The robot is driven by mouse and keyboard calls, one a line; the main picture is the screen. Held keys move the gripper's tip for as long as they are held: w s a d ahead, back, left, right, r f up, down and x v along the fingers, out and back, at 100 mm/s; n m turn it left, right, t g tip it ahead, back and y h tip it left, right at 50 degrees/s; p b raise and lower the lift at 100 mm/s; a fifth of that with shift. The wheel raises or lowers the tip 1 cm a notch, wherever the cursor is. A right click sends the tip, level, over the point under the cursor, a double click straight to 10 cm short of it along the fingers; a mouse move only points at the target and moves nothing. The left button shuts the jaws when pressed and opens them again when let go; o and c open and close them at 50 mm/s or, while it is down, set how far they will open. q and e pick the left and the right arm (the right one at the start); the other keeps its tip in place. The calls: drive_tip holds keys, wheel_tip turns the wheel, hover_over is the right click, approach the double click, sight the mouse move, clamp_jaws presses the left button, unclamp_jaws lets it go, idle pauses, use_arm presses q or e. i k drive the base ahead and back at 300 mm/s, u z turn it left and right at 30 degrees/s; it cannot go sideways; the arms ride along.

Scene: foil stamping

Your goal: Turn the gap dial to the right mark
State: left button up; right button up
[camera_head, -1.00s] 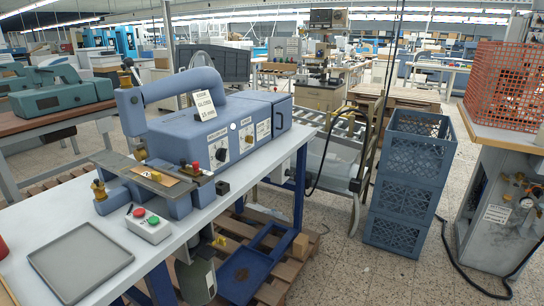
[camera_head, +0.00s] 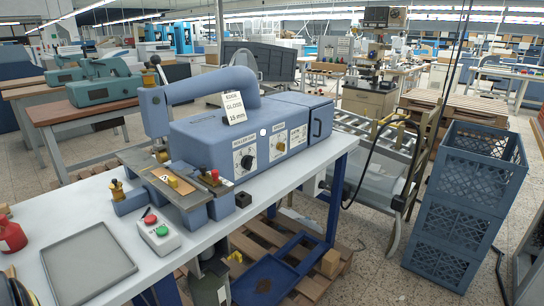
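The blue stamping machine (camera_head: 215,135) stands on a white table (camera_head: 90,199). Its front side has a white panel with a black gap dial (camera_head: 246,162), whose label seems to read "ROLLER GAP". A second dial (camera_head: 281,147) sits on a panel to its right. The dial's pointer and marks are too small to read. Neither of my grippers is clearly in view.
A green-and-red button box (camera_head: 160,233) and an empty grey tray (camera_head: 88,262) lie on the table's near part. A red bottle (camera_head: 11,235) is at the left edge. Blue crates (camera_head: 466,190) are stacked at the right. A pallet lies under the table.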

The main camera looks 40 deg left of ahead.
sight(247, 161)
drive_tip(key=i, duration=0.55)
drive_tip(key=u, duration=2.55)
